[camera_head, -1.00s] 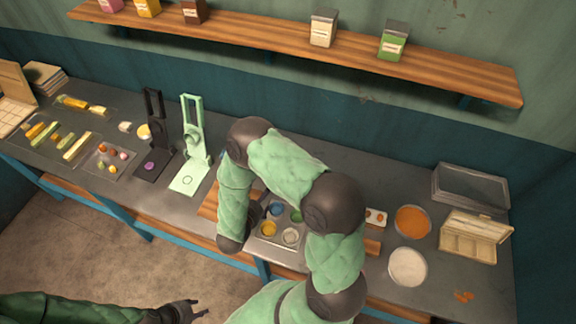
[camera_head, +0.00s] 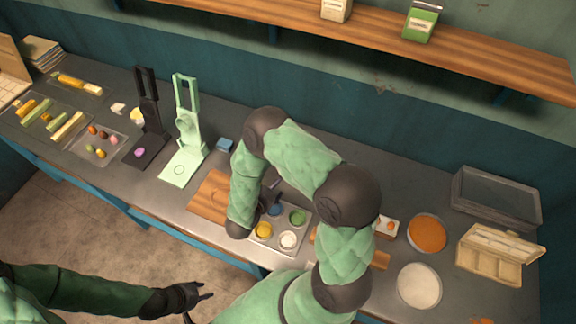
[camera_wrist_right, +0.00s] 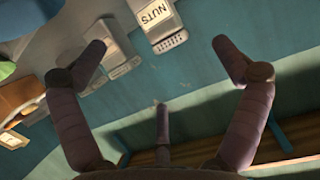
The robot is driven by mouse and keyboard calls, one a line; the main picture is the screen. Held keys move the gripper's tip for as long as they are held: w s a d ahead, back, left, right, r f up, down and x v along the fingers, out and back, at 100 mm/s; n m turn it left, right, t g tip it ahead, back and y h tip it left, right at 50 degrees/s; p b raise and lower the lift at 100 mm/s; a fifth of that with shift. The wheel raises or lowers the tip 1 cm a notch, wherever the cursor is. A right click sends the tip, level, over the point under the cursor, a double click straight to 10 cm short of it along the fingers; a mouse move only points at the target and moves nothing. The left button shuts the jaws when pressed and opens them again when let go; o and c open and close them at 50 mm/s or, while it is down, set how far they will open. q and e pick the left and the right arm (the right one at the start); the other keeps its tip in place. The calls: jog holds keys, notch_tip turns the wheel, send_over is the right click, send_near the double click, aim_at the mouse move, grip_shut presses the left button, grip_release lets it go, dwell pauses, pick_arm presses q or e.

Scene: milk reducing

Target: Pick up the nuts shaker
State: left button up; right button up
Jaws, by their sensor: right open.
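The nuts shaker (camera_wrist_right: 158,18), pale with a "NUTS" label and a grey ribbed cap, shows at the top of the right wrist view. My right gripper (camera_wrist_right: 160,50) is open and empty, its fingers spread, with the shaker beyond their tips and slightly right of centre. In the head view my right arm covers the middle of the counter, its fingers are mostly hidden, and I cannot make out the nuts shaker. My left gripper (camera_head: 198,304) is low at the left, fingers apart and empty, in front of the counter.
The counter (camera_head: 340,150) holds a tray of coloured cups (camera_head: 267,242), a green press (camera_head: 187,140), a black press (camera_head: 148,125), an orange bowl (camera_head: 427,234) and a white bowl (camera_head: 419,286). A wooden shelf (camera_head: 480,58) with a green container (camera_head: 421,22) runs above.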

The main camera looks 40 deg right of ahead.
jog(key=x, duration=0.9)
jog(key=shift+d+f+b, duration=0.25)
jog(key=shift+d+b, duration=0.05)
jog(key=shift+d, duration=0.1)
jog(key=shift+s, duration=0.1)
jog(key=c, duration=1.3)
